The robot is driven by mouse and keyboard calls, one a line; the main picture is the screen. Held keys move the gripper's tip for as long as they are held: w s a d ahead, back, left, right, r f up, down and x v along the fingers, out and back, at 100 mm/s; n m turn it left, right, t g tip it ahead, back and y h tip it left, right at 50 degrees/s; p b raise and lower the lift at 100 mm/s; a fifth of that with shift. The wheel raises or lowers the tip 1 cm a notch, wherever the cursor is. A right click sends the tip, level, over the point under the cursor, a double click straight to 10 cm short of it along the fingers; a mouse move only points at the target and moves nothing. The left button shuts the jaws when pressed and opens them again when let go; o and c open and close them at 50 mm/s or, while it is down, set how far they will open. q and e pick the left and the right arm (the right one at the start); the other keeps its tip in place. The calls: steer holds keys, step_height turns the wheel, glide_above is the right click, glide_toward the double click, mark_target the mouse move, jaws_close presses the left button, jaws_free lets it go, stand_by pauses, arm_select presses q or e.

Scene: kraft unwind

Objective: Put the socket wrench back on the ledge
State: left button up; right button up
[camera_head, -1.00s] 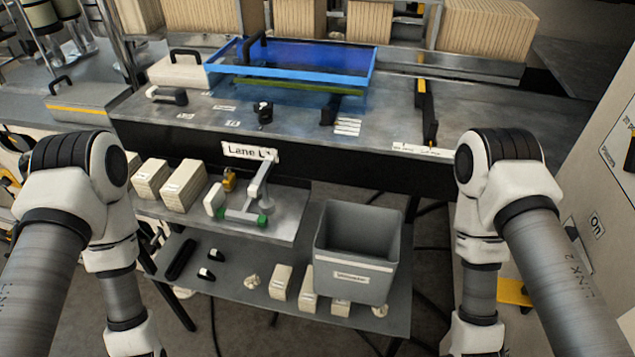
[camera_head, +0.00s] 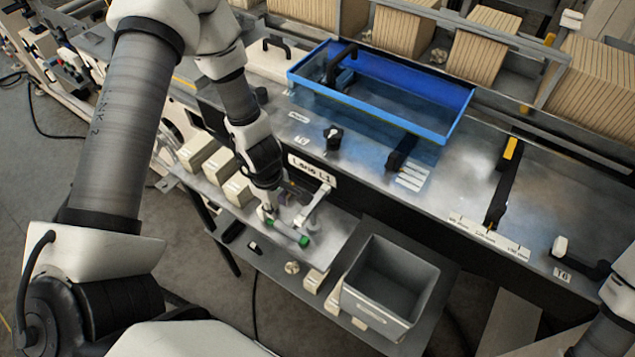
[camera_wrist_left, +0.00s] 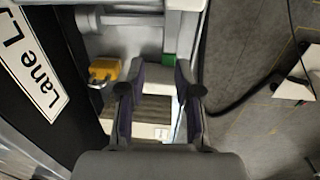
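A metal ledge (camera_head: 338,238) sits below the "Lane L1" sign on the bench front. A grey tool with green ends (camera_head: 290,234) and an upright grey bar lies on it; I cannot tell if this is the socket wrench. My left gripper (camera_head: 282,192) hangs over the ledge, close behind this tool. In the left wrist view my left gripper (camera_wrist_left: 155,82) has its fingers apart, with nothing clearly held between them. A small green patch shows just past the right fingertip. My right gripper is out of view.
Pale cartons (camera_head: 197,150) stand on the ledge's left. A yellow item (camera_wrist_left: 105,70) lies beside the left finger. A grey bin (camera_head: 390,285) stands on the lower shelf. A blue tray (camera_head: 455,125) is on the bench above.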

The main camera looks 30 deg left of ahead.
mark_target(279, 224)
arm_select(q)
steer(key=f, duration=0.1)
steer(key=s+f+b, duration=0.1)
steer(key=f+b, duration=0.1)
steer(key=shift+s+d+f, duration=0.1)
steer(key=shift+s+f, duration=0.25)
steer(key=shift+f, duration=0.05)
steer(key=f, duration=0.1)
steer(key=w+f+b, duration=0.1)
steer(key=f, duration=0.1)
steer(key=shift+d+f+b, duration=0.1)
steer(key=shift+f+b, duration=0.1)
steer(key=shift+b, duration=0.1)
steer(key=shift+w, duration=0.15)
steer(key=shift+r, duration=0.1)
steer(key=shift+s+r, duration=0.1)
steer(key=shift+s, duration=0.25)
jaws_close()
steer(key=shift+w, duration=0.1)
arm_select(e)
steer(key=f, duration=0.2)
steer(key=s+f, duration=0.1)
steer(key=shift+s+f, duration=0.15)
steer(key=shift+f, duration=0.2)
